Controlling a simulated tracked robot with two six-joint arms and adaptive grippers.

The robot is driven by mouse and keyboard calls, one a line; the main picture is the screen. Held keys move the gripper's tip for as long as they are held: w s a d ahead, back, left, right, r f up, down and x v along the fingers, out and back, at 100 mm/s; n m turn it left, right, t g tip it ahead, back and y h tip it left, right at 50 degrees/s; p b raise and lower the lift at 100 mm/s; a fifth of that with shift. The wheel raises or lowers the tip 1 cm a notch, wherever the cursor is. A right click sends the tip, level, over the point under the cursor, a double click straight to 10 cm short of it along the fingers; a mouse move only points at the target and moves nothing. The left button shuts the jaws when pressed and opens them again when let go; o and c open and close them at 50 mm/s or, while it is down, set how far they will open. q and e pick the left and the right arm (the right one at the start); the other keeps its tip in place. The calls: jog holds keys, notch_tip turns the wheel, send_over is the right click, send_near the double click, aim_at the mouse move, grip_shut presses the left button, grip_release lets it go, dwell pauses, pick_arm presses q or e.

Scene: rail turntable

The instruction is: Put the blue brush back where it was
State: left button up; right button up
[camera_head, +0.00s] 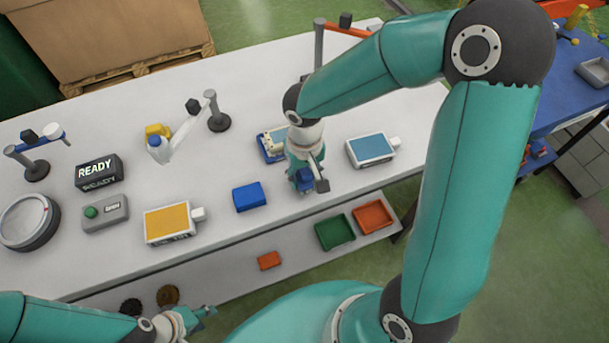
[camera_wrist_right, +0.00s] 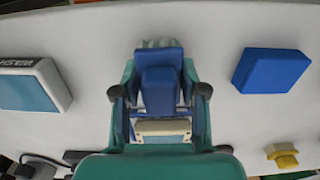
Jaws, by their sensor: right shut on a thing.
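My right gripper (camera_head: 306,182) is over the table between the blue block and the blue-topped box. It is shut on the blue brush (camera_wrist_right: 160,88), which sits between its fingers in the right wrist view with pale bristles at the top edge. In the head view only a bit of the dark blue brush (camera_head: 303,178) shows at the fingers; the rest is hidden. I cannot tell if the brush touches the table. My left gripper (camera_head: 204,314) is low, in front of the table, away from the brush; its fingers are too small to read.
A blue block (camera_head: 249,196) and a blue-topped box (camera_head: 371,149) flank my right gripper. A blue tray (camera_head: 264,149) is partly behind my wrist. A yellow-topped box (camera_head: 168,222) and round turntable (camera_head: 29,221) lie left. Green (camera_head: 334,232) and orange bins (camera_head: 374,216) sit below.

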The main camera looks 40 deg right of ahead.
aim_at(304, 170)
jog(key=shift+f, duration=0.6)
jog(key=shift+f, duration=0.1)
jog(key=o, duration=1.2)
notch_tip(304, 170, up, 12)
jog(key=shift+r, duration=0.15)
